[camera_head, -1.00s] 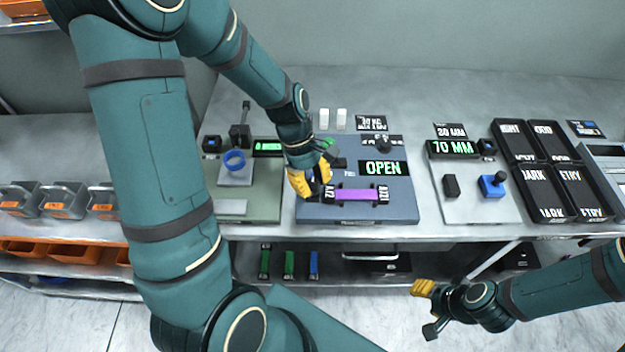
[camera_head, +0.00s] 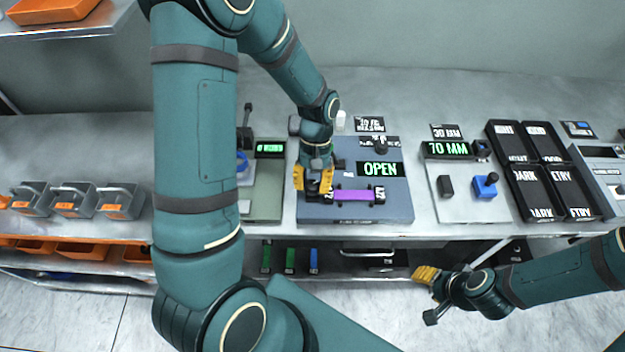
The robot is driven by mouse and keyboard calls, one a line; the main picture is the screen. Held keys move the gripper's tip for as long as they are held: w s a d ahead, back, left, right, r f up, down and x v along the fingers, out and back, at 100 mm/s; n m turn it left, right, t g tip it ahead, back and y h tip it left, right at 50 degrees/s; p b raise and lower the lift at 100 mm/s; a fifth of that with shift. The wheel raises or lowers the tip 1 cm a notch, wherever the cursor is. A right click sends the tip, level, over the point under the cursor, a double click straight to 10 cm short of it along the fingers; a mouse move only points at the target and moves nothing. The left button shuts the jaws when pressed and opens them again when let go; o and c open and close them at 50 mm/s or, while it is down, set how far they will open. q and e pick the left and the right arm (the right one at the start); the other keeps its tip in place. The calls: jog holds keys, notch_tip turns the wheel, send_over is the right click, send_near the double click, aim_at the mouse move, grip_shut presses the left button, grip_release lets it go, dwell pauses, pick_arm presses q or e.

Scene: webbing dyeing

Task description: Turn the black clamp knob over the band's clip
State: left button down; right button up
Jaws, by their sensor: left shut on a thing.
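A purple band (camera_head: 354,195) lies on the blue-grey fixture plate (camera_head: 400,214), with a dark clip at each end; the right clip (camera_head: 379,196) shows clearly. My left gripper (camera_head: 313,186) points down over the band's left end, its yellow fingers around a dark piece that appears to be the black clamp knob. The fingers and wrist mostly hide that knob and the left clip. The fixture's display (camera_head: 379,169) reads OPEN. My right gripper (camera_head: 428,275) is low at the front right, away from the fixture; whether it is open is unclear.
Another black knob (camera_head: 380,147) stands at the fixture's back. To the right are a 70 MM station (camera_head: 455,206) with a blue block and black trays (camera_head: 543,172).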

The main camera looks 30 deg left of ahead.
pick_arm(q)
jog(key=m+y, duration=0.1)
jog(key=m, duration=0.2)
jog(key=shift+s+m+g, duration=0.1)
jog(key=shift+m+g, duration=0.2)
jog(key=shift+f+m+y+p, duration=0.15)
jog(key=shift+m+y, duration=0.3)
jog(key=shift+m, duration=0.45)
jog(key=shift+r+m+y+p, duration=0.15)
jog(key=shift+m+y, duration=0.3)
jog(key=shift+m, duration=0.45)
jog(key=shift+f, duration=0.1)
jog(key=c, duration=0.6)
grip_release()
